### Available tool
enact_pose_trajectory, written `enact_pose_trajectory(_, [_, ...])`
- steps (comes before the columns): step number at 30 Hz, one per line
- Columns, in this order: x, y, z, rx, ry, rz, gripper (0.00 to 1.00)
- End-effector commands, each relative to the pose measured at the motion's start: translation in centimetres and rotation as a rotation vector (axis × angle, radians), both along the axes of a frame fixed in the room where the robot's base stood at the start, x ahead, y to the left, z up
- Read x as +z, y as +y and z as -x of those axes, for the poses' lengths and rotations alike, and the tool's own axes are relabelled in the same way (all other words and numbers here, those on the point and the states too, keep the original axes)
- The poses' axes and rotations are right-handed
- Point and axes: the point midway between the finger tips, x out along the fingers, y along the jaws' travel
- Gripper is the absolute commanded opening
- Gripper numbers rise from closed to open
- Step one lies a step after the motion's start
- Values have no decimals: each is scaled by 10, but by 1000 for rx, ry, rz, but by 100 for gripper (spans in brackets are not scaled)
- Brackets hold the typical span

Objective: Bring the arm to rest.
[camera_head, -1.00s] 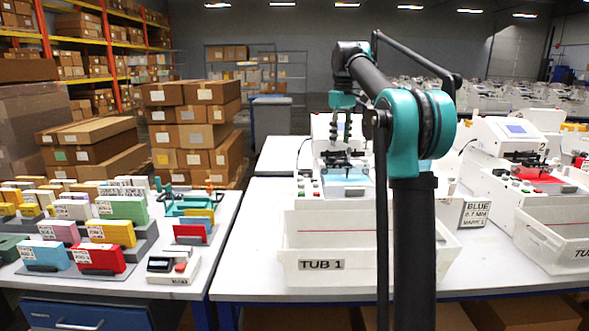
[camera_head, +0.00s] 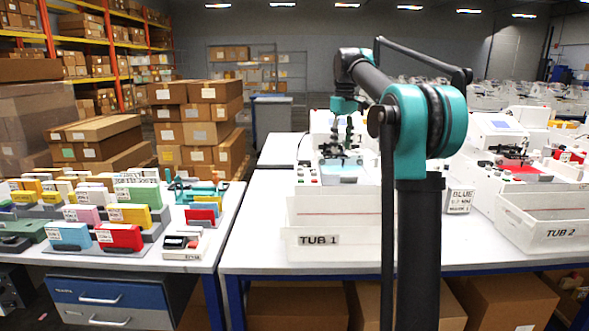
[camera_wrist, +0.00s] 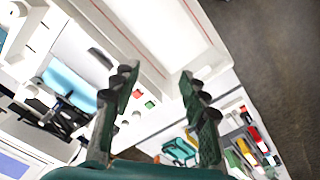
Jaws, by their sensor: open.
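My arm stands in the right middle of the head view, folded over at a teal elbow, its forearm reaching away over the table. My gripper (camera_wrist: 158,85) shows in the wrist view with its two dark fingers spread apart and nothing between them. In the head view my gripper (camera_head: 342,140) hangs small in front of the plotter (camera_head: 328,172); the fingers are hard to make out there. In the wrist view the plotter, with its light-blue sheet (camera_wrist: 70,82), lies left of the fingers.
The TUB 1 tub (camera_head: 330,250) stands at the table's front, partly behind my arm. The TUB 2 tub (camera_head: 548,238) is at right, below a second plotter (camera_head: 500,150). A left table (camera_head: 205,255) holds several coloured boxes. Stacked cartons (camera_head: 198,130) stand behind. A floor gap separates the tables.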

Motion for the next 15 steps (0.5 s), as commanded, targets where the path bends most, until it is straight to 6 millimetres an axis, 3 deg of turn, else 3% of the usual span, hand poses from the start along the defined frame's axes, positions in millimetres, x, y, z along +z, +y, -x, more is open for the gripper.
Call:
enact_pose_trajectory(8, [-35,-5,21,-73,-40,-5,44])
enact_pose_trajectory(15, [-94,-12,64,-183,-97,-17,44])
